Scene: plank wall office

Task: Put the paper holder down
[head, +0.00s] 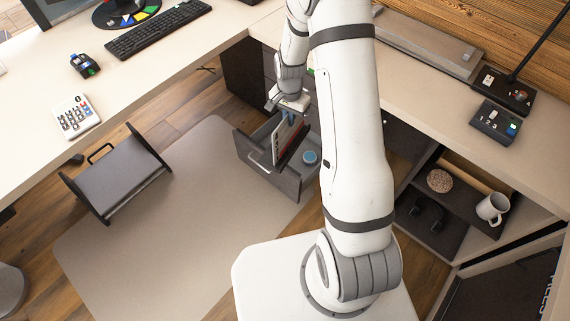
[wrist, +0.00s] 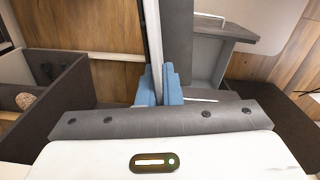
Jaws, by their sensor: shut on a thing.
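The paper holder (head: 284,137), a thin upright panel with a pale face and red and dark marks, stands on edge in or just above an open grey drawer (head: 268,175). My gripper (head: 287,112) is above it, its fingers pointing down. In the wrist view, the blue fingertips of my gripper (wrist: 160,88) are shut on the thin edge of the paper holder (wrist: 153,35). Whether its lower edge touches the drawer floor is hidden.
A round blue-topped tin (head: 309,158) lies in the drawer, right of the paper holder. A dark footrest-like stand (head: 117,177) is on the floor mat (head: 190,230). Open shelves hold a mug (head: 492,208) and a woven ball (head: 440,181). Desks (head: 190,50) border the drawer.

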